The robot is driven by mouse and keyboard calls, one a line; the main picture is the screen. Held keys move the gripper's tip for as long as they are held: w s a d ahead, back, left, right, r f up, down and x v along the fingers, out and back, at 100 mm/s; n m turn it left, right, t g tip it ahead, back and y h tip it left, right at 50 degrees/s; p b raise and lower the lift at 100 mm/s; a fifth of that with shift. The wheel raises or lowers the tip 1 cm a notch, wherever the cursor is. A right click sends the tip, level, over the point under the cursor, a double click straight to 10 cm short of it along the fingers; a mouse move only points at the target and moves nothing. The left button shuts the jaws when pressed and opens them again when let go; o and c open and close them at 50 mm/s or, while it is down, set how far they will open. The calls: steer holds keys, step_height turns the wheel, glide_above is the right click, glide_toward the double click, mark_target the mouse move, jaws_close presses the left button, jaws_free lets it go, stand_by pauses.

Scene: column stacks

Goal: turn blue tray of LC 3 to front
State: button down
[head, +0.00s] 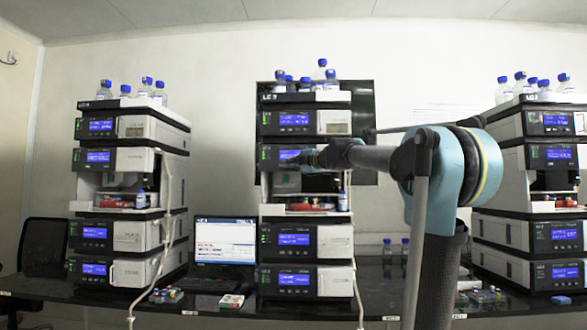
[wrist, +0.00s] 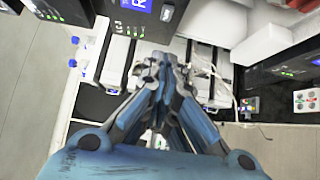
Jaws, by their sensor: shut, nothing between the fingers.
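The middle stack (head: 305,130) is labelled LC with a digit that looks like 3, though the label is small. Its open bay shows a red tray (head: 312,207) and a small blue-capped bottle (head: 343,201). I cannot make out a blue tray for certain in either view. My gripper (head: 312,158) is in front of this stack's second module, above the open bay, partly covering its blue screen. In the wrist view my gripper (wrist: 160,62) is shut, fingertips together, with nothing between them.
Similar stacks stand at the left (head: 130,190) and right (head: 530,190), with bottles on top. A laptop (head: 225,242) sits between the left and middle stacks. Small vial racks (head: 166,295) lie on the dark bench. White tubing (wrist: 220,75) hangs near my gripper in the wrist view.

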mark_target(279, 165)
steer(key=w+a, duration=0.3)
steer(key=w, duration=0.5)
steer(key=shift+a, duration=0.3)
steer(key=shift+w, duration=0.45)
steer(key=shift+w+d+r, duration=0.1)
steer(key=shift+w+r, duration=0.05)
steer(key=shift+w, duration=0.15)
